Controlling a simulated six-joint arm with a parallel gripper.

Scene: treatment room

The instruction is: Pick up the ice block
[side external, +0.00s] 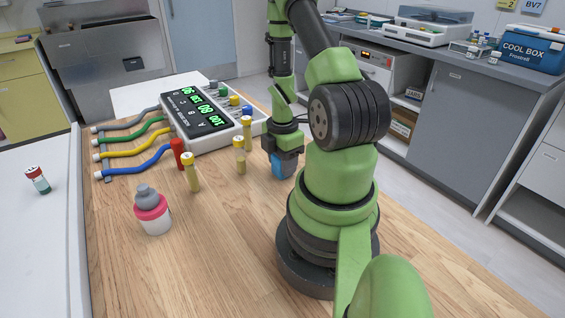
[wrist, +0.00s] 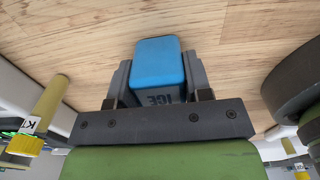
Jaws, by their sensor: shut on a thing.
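The ice block (wrist: 159,62) is a blue block with rounded edges and the letters ICE on its near face, seen upside down in the wrist view. My gripper (wrist: 160,78) is shut on it, with one dark finger against each side. In the side external view the blue ice block (side external: 281,166) shows below my gripper (side external: 284,158), close over the wooden table (side external: 225,255). I cannot tell whether its underside touches the wood. My arm stands close on its right.
Yellow-capped tubes (side external: 191,172) stand left of my gripper. A red-and-grey bottle (side external: 152,212) stands nearer the front. A monitor (side external: 205,112) with coloured cables lies behind them. The front of the table is clear.

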